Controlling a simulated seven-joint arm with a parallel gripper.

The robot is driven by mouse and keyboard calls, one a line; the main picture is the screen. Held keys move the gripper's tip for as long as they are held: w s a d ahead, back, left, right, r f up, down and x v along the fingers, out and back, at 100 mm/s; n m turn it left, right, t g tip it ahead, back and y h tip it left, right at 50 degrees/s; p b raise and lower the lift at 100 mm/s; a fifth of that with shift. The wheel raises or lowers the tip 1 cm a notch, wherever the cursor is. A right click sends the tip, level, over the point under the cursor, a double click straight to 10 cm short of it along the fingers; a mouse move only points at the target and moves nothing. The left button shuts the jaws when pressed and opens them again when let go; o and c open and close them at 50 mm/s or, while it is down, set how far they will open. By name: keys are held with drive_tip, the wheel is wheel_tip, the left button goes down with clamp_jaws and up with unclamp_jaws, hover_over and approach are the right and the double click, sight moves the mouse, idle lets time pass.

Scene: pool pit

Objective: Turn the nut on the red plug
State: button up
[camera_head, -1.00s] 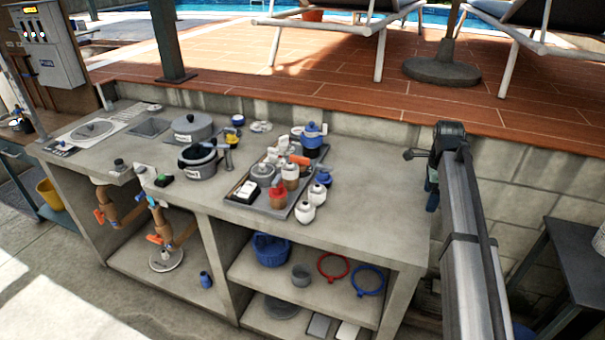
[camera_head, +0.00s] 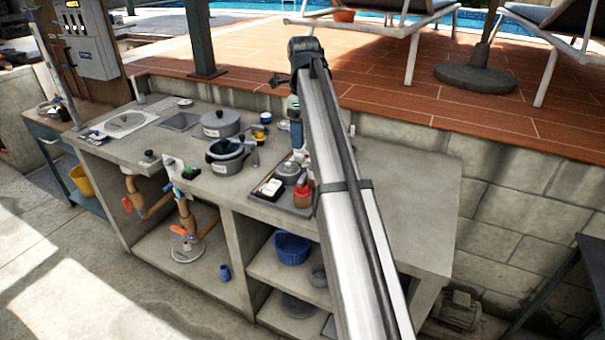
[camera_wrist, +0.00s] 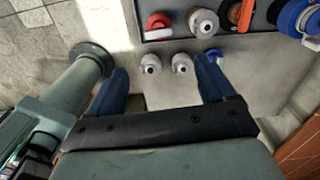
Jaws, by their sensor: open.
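A red-topped piece (camera_head: 303,196) stands at the front of the dark tray on the counter, and a red piece (camera_wrist: 158,22) also shows at the tray edge in the wrist view. I cannot tell surely that it is the red plug, and no separate nut can be made out. My gripper (camera_wrist: 162,76) is open and empty in the wrist view, its blue fingers spread wide. Two white fittings (camera_wrist: 150,64) (camera_wrist: 181,63) appear between the fingertips, seemingly beyond them. In the head view my arm hides the gripper and the tray's right part.
The dark tray (camera_wrist: 172,34) holds several pieces, including an orange-handled one (camera_wrist: 246,14) and a blue one (camera_wrist: 294,14). Grey pots (camera_head: 221,124) stand left of the tray. The counter's right end (camera_head: 425,190) is clear.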

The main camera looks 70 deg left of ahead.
sight(302, 178)
drive_tip(key=f, duration=1.3)
drive_tip(key=shift+s+f, duration=0.2)
drive_tip(key=shift+f, duration=0.15)
drive_tip(key=c, duration=1.1)
